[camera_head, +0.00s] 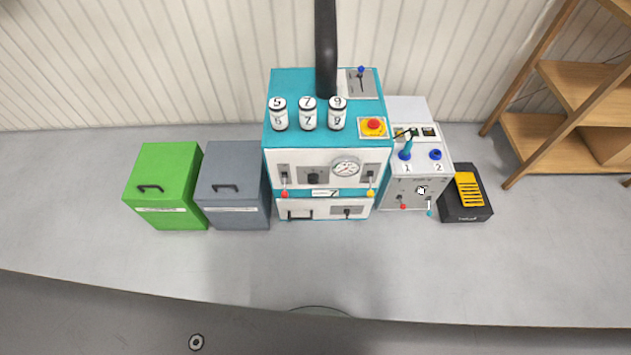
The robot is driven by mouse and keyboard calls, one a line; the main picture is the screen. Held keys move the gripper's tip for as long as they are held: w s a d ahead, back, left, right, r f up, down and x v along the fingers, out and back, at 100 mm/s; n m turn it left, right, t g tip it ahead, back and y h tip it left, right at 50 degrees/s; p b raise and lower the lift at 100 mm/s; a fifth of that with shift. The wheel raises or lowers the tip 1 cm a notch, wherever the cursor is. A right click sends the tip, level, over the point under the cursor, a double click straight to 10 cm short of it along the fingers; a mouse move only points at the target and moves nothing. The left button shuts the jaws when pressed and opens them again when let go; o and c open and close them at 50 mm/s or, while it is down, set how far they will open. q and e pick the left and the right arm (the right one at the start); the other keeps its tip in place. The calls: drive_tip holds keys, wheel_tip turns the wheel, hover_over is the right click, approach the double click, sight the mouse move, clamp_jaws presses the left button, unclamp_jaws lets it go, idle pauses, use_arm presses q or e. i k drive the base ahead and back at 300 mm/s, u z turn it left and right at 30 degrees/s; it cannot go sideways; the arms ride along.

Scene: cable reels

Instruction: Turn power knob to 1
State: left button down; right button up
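A white control box (408,183) stands right of the teal machine. I cannot tell which of these is the power knob. Neither of my grippers is in view.
A green box (165,170) and a grey box (236,165) stand left of the machine. A red button (373,125) and several numbered cylinders are on its top. A black-and-yellow pedal (467,205) and a wooden shelf (560,85) are at right. The floor in front is clear.

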sight(313, 179)
drive_tip(key=u, duration=1.35)
drive_tip(key=k, duration=1.25)
drive_tip(key=z, duration=1.9)
drive_tip(key=i, duration=0.5)
drive_tip(key=u, duration=0.1)
